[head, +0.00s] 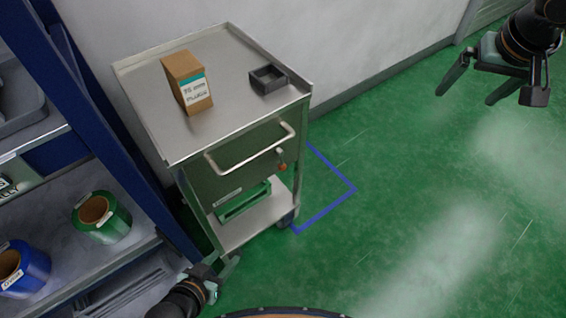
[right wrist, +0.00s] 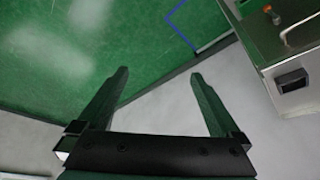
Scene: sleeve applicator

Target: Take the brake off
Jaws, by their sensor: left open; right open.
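A grey metal cart (head: 222,130) stands against the wall, with a pale bar handle (head: 250,148) across its drawer front. A small orange-brown knob (head: 282,166) sits just below the handle's right end; it also shows in the right wrist view (right wrist: 268,9). A dark caster (head: 288,218) shows at the cart's lower right corner; I cannot make out a brake pedal on it. My left gripper (head: 222,272) is open, low in front of the cart, apart from it. My right gripper (head: 466,97) is open and empty, high at the right, well away from the cart.
A cardboard box (head: 187,82) and a small dark tray (head: 268,79) stand on the cart top. A green bin (head: 243,200) sits on its lower shelf. A blue-framed rack (head: 75,110) with rolls is close at left. Blue floor tape (head: 328,209) borders the cart. Green floor at right is clear.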

